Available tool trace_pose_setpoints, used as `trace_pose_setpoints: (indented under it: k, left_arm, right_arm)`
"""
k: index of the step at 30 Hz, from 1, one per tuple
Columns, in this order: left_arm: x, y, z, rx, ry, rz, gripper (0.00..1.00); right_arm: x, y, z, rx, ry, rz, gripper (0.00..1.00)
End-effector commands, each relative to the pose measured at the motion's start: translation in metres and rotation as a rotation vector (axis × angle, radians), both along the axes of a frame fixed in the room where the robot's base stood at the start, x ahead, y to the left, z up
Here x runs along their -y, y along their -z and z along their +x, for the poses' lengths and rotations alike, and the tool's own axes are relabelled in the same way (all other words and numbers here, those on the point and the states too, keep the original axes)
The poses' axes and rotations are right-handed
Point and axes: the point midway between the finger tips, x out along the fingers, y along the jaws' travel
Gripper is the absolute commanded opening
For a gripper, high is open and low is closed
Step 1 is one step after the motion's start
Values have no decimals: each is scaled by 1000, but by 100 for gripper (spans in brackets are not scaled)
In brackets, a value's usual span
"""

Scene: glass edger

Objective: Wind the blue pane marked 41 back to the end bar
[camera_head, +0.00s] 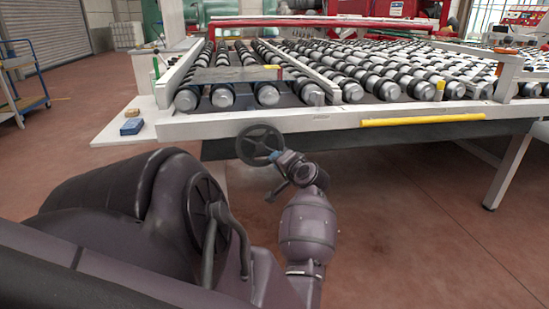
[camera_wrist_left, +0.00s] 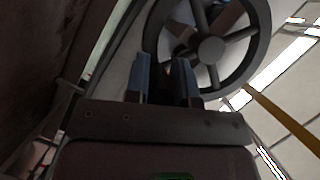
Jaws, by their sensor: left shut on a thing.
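A dark spoked handwheel (camera_head: 260,145) sits at the front of the white roller table (camera_head: 290,122). It fills the top of the left wrist view (camera_wrist_left: 210,48). My left gripper (camera_head: 276,157) is at the wheel's lower right edge. In the left wrist view its two fingers (camera_wrist_left: 165,82) are shut on the wheel's rim or handle; I cannot tell which. A grey crossbar (camera_head: 230,74) with a yellow and red mark lies across the left rollers. I cannot make out a blue pane or the number 41. My right gripper is not in view.
A yellow strip (camera_head: 422,120) runs along the table's front edge. A blue trolley (camera_head: 22,98) stands far left. The floor right of my arm is clear.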

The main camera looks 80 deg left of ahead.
Motion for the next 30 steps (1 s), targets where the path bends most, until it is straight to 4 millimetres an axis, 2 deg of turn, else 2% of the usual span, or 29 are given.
trace_pose_setpoints:
  k: [6, 13, 30]
  left_arm:
    - [0, -12, 6, 170, 0, -12, 0]
    - [0, -17, 8, 280, 1, -19, 0]
    - [0, -20, 8, 338, 1, -22, 0]
  right_arm:
    - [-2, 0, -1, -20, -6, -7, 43]
    - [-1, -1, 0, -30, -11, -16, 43]
    - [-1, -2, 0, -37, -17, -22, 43]
